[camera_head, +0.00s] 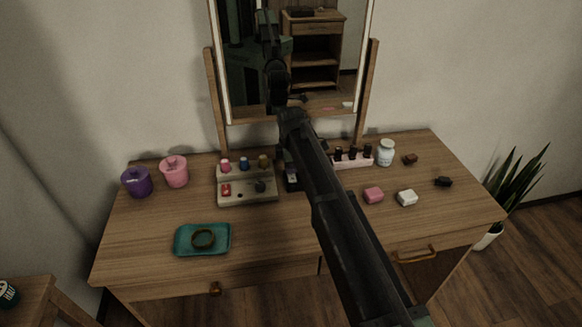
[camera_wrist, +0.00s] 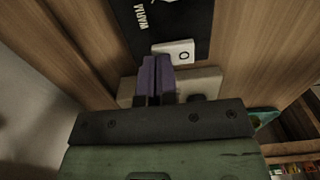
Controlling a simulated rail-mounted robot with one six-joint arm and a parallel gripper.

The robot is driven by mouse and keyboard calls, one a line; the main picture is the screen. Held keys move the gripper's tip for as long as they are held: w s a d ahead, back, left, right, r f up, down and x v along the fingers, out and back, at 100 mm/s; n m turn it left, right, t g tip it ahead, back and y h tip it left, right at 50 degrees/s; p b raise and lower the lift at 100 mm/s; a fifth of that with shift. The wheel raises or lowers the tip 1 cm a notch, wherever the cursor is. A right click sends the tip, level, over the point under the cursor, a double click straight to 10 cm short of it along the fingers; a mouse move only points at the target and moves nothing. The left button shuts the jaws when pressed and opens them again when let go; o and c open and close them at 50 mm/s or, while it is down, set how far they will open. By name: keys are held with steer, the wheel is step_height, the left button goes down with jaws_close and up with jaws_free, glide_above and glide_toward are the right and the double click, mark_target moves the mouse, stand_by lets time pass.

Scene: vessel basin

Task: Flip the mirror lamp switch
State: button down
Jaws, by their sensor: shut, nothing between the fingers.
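My gripper (camera_wrist: 156,60) shows in the wrist view as two purple fingers pressed together, shut and empty. A small white block with a dark ring mark (camera_wrist: 174,52), apparently the lamp switch, lies just beyond the fingertips and slightly right. Whether they touch, I cannot tell. It adjoins a black panel with white lettering (camera_wrist: 180,20). In the head view, a small dark item (camera_head: 291,179) right of the beige organizer seems to be this panel. The framed mirror (camera_head: 230,65) stands at the table's back. My arm crosses the head view and hides most of the gripper.
The beige organizer (camera_head: 246,199) holds small bottles left of my arm. A teal tray (camera_head: 190,250) with a ring, purple jar (camera_head: 136,182) and pink jar (camera_head: 174,172) stand farther left. A white jar (camera_head: 386,152) and small blocks are right. The front table is mostly clear.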

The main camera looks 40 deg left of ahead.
steer(key=shift+f, duration=0.5)
steer(key=shift+r, duration=0.1)
steer(key=shift+d, duration=0.1)
steer(key=shift+s+d+r, duration=0.25)
steer(key=shift+s+d, duration=0.25)
steer(key=shift+r, duration=0.1)
step_height(320, 180, up, 14)
steer(key=w+a+p, duration=0.1)
steer(key=p, duration=1.3)
steer(key=shift+w+a, duration=0.15)
steer(key=shift+a, duration=0.1)
